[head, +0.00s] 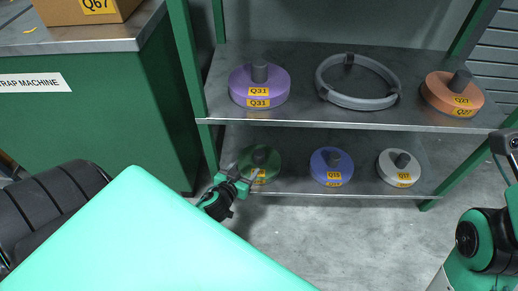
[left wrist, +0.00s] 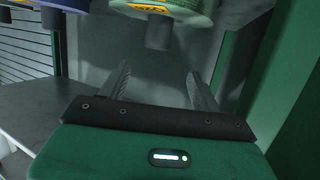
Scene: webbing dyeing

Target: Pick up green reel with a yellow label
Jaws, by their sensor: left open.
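The green reel (head: 262,160) with a yellow label lies on the left of the lower shelf (head: 300,178), its dark hub upward. My left gripper (head: 246,177) is at its front left, with part of the reel and label hidden behind it. In the left wrist view, the fingers of the left gripper (left wrist: 158,88) are spread with nothing between them. The green reel (left wrist: 185,10) shows at the top of that view, upside down and cut off, beyond the fingertips. My right gripper is not in view; only part of my right arm shows.
A blue reel (head: 331,166) and a white reel (head: 399,168) lie to the right on the lower shelf. A purple reel (head: 259,85), a grey ring (head: 358,101) and an orange reel (head: 452,94) are on the shelf above. A green post (head: 187,60) stands at the left.

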